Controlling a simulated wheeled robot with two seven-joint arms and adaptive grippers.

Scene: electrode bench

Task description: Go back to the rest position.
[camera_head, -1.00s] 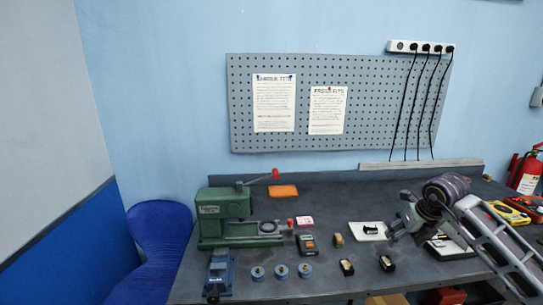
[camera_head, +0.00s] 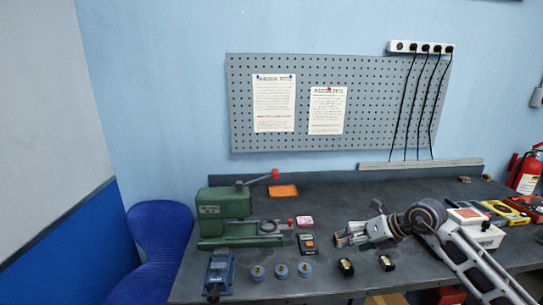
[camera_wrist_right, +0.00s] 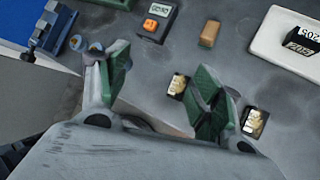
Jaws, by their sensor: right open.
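My right gripper (camera_head: 340,238) hangs over the right-middle of the bench, pointing left. In the right wrist view its two green-padded fingers (camera_wrist_right: 160,88) stand apart with nothing gripped between them. Two black blocks with gold faces, one (camera_head: 346,267) and another (camera_head: 386,262), sit on the bench just in front of it. In the wrist view these blocks (camera_wrist_right: 178,85) show around the right-hand finger. A tan block (camera_wrist_right: 209,33) and a white tray (camera_wrist_right: 270,28) with a black numbered block (camera_wrist_right: 300,47) also show there; the arm hides them in the head view. My left gripper is not in view.
A white device (camera_head: 486,236) and a yellow meter (camera_head: 505,212) stand right.

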